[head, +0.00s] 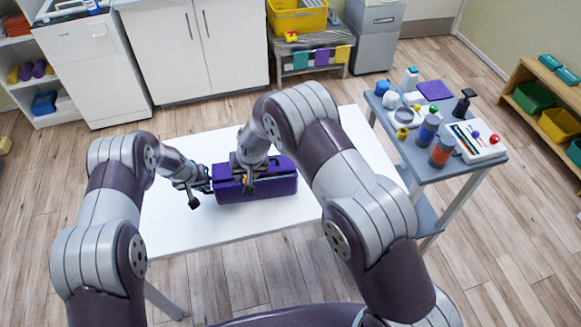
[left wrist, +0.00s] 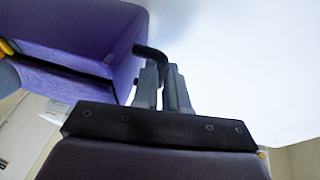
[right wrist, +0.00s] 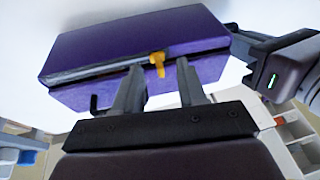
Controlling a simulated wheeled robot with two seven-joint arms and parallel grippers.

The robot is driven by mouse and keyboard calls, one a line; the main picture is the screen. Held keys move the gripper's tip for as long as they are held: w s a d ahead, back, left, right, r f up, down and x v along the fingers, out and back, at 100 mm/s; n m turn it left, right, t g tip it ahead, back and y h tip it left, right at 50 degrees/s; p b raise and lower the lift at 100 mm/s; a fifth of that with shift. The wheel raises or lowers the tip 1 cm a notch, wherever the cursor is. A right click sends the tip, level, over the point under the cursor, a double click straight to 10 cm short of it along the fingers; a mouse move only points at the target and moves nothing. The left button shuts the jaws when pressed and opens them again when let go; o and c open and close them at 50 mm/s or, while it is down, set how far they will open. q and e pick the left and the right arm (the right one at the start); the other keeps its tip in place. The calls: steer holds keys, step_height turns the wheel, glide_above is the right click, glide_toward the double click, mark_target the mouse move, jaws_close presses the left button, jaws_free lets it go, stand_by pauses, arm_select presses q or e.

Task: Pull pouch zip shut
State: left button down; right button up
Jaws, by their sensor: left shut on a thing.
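A purple pouch (head: 275,184) lies on the white table (head: 180,225). In the right wrist view the pouch (right wrist: 100,50) has a dark zip line, with a yellow pull (right wrist: 158,62) partway along it. A dark strip runs from the pull toward the end away from my left gripper. My left gripper (head: 206,184) is at the pouch's left end, shut on a black end tab (left wrist: 150,55). My right gripper (head: 246,184) is over the pouch's front. Its fingers (right wrist: 160,80) are apart, with the pull between or just beyond the tips; contact cannot be told.
A grey trolley (head: 455,165) with bottles, balls and a white box stands to the right. White cabinets (head: 190,50) and a low bench with a yellow bin (head: 297,17) are at the back. The table is otherwise clear around the pouch.

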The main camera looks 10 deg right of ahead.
arm_select(q)
steer(key=c, duration=1.2)
jaws_free()
arm_select(e)
step_height(320, 180, up, 8)
arm_select(q)
steer(key=shift+r, duration=0.1)
step_height(320, 180, up, 9)
steer(key=p, duration=0.5)
arm_select(e)
step_height(320, 180, up, 5)
steer(key=shift+r, duration=0.2)
stand_by(0.4)
